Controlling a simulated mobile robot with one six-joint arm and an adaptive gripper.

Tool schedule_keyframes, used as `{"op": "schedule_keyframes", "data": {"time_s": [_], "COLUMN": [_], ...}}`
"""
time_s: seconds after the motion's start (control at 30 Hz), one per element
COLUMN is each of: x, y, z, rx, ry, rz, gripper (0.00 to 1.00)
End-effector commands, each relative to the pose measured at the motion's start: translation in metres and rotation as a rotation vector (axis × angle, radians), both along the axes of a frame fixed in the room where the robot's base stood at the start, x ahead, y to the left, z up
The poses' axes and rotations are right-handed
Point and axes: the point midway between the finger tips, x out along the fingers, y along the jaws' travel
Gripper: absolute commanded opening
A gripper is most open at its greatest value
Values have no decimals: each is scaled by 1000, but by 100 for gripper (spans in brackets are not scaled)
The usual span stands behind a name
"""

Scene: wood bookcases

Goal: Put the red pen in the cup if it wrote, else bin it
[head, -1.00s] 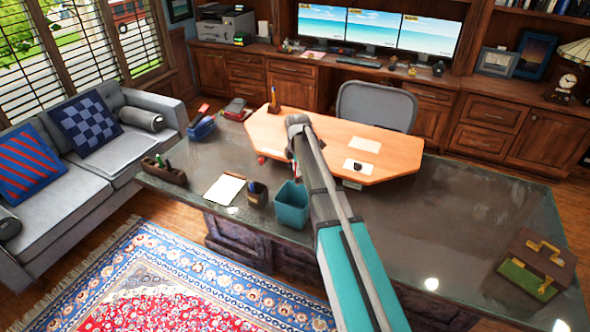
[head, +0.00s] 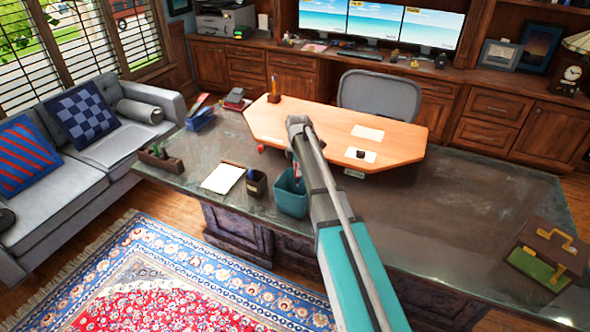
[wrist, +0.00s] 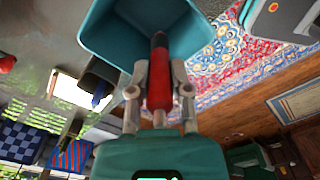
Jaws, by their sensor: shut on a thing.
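The red pen (wrist: 159,75) is held between the fingers of my gripper (wrist: 159,92) in the wrist view. Its dark end points over the open mouth of the teal bin (wrist: 105,32). In the head view the bin (head: 291,202) stands on the stone desktop, with my gripper above its rim and partly hidden by my arm. A dark cup (head: 256,186) with a pen in it stands just left of the bin; it also shows in the wrist view (wrist: 96,78). A sheet of white paper (head: 222,178) lies left of the cup, too small to read for marks.
A wooden organizer (head: 160,158) and a blue tray (head: 200,117) stand on the desk's left. An orange-topped board (head: 330,128) holds another pen holder (head: 273,95). A brown case (head: 548,255) is at right. The right desktop is mostly clear.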

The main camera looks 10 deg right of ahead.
Motion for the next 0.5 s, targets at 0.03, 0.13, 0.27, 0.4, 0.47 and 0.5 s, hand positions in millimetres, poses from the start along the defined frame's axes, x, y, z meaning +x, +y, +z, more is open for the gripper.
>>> {"op": "schedule_keyframes", "data": {"time_s": [0.03, 0.13, 0.27, 0.4, 0.47, 0.5], "x": [0, 0, 0, 0, 0, 0], "y": [0, 0, 0, -1, -1, -1], "z": [-7, -12, -16, -18, -18, -18], "rx": [0, 0, 0, 0, 0, 0], "ry": [0, 0, 0, 0, 0, 0], "rz": [0, 0, -1, -1, -1, -1], "gripper": [0, 0, 0, 0, 0, 0]}}
